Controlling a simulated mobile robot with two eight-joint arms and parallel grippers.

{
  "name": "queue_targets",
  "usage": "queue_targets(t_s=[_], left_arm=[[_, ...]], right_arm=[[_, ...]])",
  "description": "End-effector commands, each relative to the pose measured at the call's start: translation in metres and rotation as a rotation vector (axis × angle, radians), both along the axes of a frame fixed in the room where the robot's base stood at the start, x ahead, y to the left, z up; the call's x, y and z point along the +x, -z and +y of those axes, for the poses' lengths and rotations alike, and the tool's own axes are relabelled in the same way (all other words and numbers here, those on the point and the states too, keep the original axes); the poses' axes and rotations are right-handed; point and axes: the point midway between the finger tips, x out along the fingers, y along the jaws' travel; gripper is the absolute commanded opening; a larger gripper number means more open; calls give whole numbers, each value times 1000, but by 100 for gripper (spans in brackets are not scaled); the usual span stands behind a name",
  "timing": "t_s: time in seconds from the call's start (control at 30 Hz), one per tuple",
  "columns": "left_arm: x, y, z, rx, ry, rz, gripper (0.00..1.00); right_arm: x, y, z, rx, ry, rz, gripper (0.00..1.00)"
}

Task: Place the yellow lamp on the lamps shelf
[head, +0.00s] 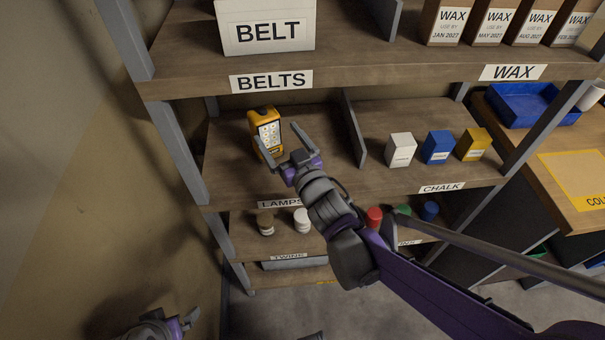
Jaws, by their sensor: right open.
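The yellow lamp (264,115) stands upright on the lamps shelf (228,178), in the left compartment above the LAMPS label (281,203). Its lit or pale front panel faces right and toward me. My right gripper (283,145) is open just in front of the lamp, with one finger along its near left side and the other to its right. I cannot tell whether a finger touches it. My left gripper (189,321) is low at the bottom left, away from the shelves, and seems empty; its jaw opening is unclear.
A grey divider (354,128) separates the lamp from white (401,150), blue (437,147) and yellow (474,144) chalk boxes. The BELTS shelf edge (380,75) is overhead. Twine spools (302,221) sit below. A blue tray (522,104) is on the right bench.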

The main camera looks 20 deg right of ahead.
Motion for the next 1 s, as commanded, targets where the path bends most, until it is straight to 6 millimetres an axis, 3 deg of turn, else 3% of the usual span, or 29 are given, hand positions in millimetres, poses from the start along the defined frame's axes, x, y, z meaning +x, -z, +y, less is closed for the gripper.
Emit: queue_targets(t_s=[0.17, 0.27, 0.37, 0.5, 0.6, 0.7, 0.8, 1.0], left_arm=[[0, 0, 0, 0, 0, 0, 100], [0, 0, 0, 0, 0, 0, 100], [0, 0, 0, 0, 0, 0, 100], [0, 0, 0, 0, 0, 0, 100], [0, 0, 0, 0, 0, 0, 100], [0, 0, 0, 0, 0, 0, 100], [0, 0, 0, 0, 0, 0, 100], [0, 0, 0, 0, 0, 0, 100]], right_arm=[[-13, 12, -14, -7, 65, 94, 100], [-41, 39, -33, -23, 151, 269, 100], [-89, 77, -45, -40, 209, 506, 100], [-165, 125, -43, -55, 201, 826, 100], [-210, 146, -34, -60, 157, 994, 100], [-238, 157, -26, -63, 118, 1095, 100], [-249, 161, -23, -64, 100, 1135, 100], [-249, 161, -23, -64, 99, 1139, 100]])
